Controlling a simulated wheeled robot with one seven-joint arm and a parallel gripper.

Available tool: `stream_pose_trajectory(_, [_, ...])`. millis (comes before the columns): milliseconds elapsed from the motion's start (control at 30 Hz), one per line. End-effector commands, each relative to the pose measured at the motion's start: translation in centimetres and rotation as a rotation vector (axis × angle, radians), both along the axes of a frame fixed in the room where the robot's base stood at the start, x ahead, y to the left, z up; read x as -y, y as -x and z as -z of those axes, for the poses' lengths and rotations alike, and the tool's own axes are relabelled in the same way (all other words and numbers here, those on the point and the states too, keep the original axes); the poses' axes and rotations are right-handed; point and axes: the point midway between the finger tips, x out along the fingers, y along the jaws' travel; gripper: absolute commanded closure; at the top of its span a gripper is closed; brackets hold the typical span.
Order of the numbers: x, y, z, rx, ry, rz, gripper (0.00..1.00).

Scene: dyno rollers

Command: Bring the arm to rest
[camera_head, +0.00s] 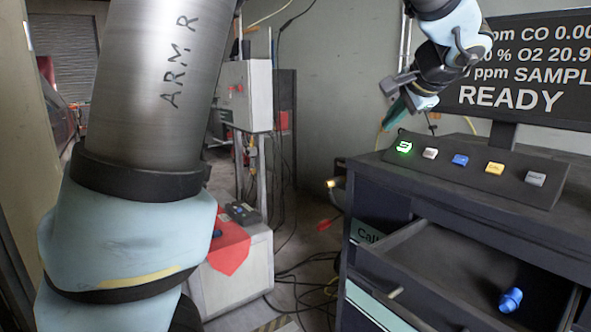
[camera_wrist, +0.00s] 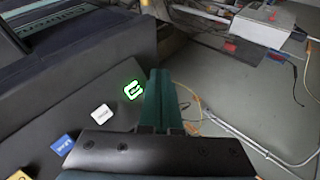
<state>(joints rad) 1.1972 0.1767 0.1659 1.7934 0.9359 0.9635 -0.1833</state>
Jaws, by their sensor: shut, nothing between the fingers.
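My gripper (camera_head: 397,112) hangs at the upper right in the head view, just left of and above the button panel on the cabinet. In the wrist view its green fingers (camera_wrist: 158,100) are together with nothing between them. My arm rises large at the left of the head view and comes back in at the top right. The button panel (camera_head: 475,175) carries a lit green button (camera_head: 404,147) nearest my gripper. The green button also shows in the wrist view (camera_wrist: 133,90), left of the fingertips and apart from them in the picture.
White (camera_head: 430,154), blue (camera_head: 460,160), yellow (camera_head: 495,168) and grey (camera_head: 535,179) buttons follow along the panel. A monitor (camera_head: 545,70) reading READY stands behind. Below, an open drawer (camera_head: 405,235) holds a blue object (camera_head: 511,300). A white cabinet (camera_head: 245,95) and floor cables lie further back.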

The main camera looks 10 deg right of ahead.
Motion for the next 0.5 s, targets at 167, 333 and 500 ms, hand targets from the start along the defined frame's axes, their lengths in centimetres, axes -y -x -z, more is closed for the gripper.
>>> stream_pose_trajectory(167, [-7.5, -1.8, 5.8, -0.163, 0.039, -0.145, 1.00])
stream_pose_trajectory(333, [-16.3, -1.2, 12.3, -0.355, 0.149, -0.348, 1.00])
stream_pose_trajectory(500, [-24.0, 1.5, 17.5, -0.497, 0.305, -0.581, 1.00])
